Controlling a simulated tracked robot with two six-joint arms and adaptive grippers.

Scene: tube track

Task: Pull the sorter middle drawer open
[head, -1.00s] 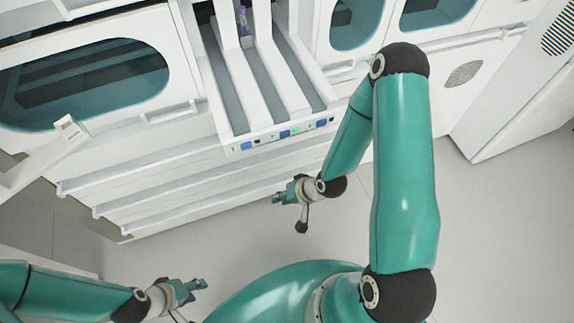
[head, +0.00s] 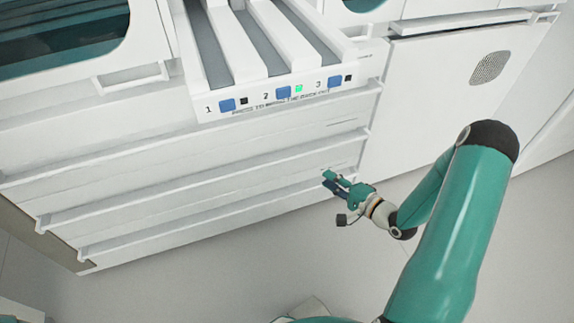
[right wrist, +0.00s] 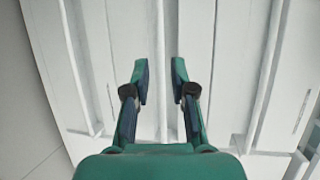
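The sorter is a white cabinet front with long drawers stacked one above another, each with a ledge-like handle. The middle drawer (head: 200,182) looks shut in the head view. My right gripper (head: 333,179) is in front of the right end of the lower drawers. In the right wrist view my right gripper (right wrist: 161,72) is open, its two fingers apart and empty. A long handle ledge (right wrist: 160,30) runs in the picture between the fingertips. I cannot tell whether they touch it. My left gripper is out of view.
A white rack with blue buttons numbered 1 to 3 (head: 283,93) and a green light juts out above the drawers. A white panel with a round grille (head: 489,67) stands at the right.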

